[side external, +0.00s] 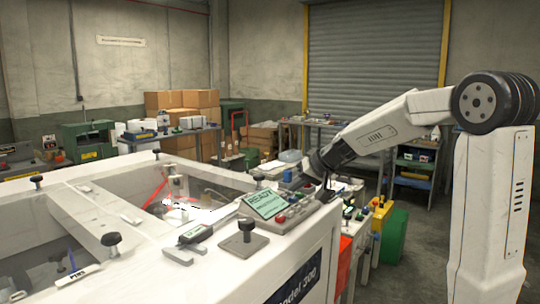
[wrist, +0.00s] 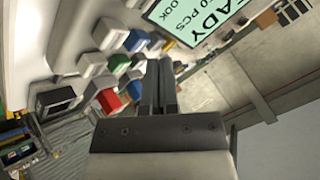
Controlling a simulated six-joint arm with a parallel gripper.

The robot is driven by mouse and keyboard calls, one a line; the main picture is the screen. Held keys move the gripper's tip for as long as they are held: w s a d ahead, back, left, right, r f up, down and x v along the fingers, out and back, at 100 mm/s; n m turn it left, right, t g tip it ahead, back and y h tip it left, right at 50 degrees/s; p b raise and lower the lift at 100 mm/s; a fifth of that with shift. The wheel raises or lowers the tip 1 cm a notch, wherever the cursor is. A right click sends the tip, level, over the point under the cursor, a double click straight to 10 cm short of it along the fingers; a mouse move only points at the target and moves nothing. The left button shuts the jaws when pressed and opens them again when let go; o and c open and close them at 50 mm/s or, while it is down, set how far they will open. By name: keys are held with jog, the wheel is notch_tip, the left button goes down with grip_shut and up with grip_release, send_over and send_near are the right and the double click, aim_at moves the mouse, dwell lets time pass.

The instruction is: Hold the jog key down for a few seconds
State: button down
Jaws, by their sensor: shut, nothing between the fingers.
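The control panel with a lit green display (side external: 266,203) sits on the machine's front rail. The display (wrist: 190,20) also shows in the wrist view, reading "READY". No label is readable, so I cannot tell which is the jog key. My gripper (wrist: 159,64) is shut and empty, its fingertips over the panel area near the caps. In the side view the fingertips are small and dark; contact with a key cannot be told.
The white machine frame (side external: 150,262) has black knobs (side external: 111,240) standing on its rails. A grey digital tool (side external: 195,234) lies on the rail left of the display. Benches with boxes and parts stand behind. Bare floor shows at the right.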

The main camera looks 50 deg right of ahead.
aim_at(296, 198)
jog(key=shift+f, duration=0.9)
dwell(1.3)
jog(key=shift+r, duration=0.2)
dwell(3.2)
jog(key=shift+r, duration=0.7)
jog(key=shift+r, duration=0.1)
jog(key=shift+r, duration=2.4)
